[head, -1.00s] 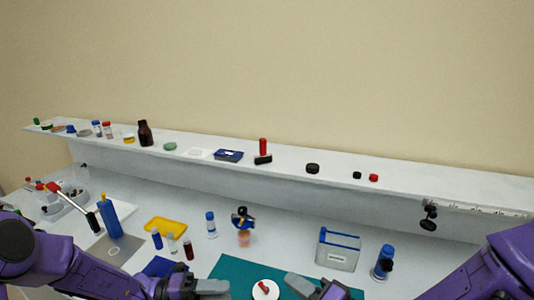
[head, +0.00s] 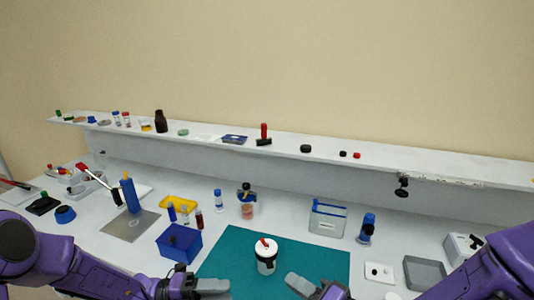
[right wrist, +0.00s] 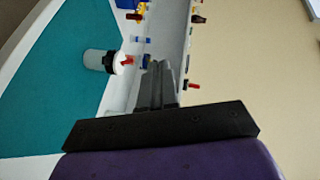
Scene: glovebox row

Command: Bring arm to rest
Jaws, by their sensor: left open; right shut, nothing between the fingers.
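My left gripper (head: 212,287) is at the bottom of the head view, over the front left edge of the teal mat (head: 222,248), and looks empty. My right gripper (head: 298,284) is at the bottom right of the mat, shut and empty. In the right wrist view its grey fingers (right wrist: 155,88) lie together with nothing between them. A white jar with a dark band and a red piece on its lid (head: 266,258) stands upright on the mat between the two grippers, apart from both. It also shows in the right wrist view (right wrist: 100,61).
A blue bin (head: 180,246) stands left of the mat, with several vials and a yellow tray (head: 178,203) behind. A grey-white box (head: 328,222) and a blue-capped bottle (head: 366,230) stand behind right. A grey tray (head: 425,273) lies right. A long shelf (head: 350,163) runs behind.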

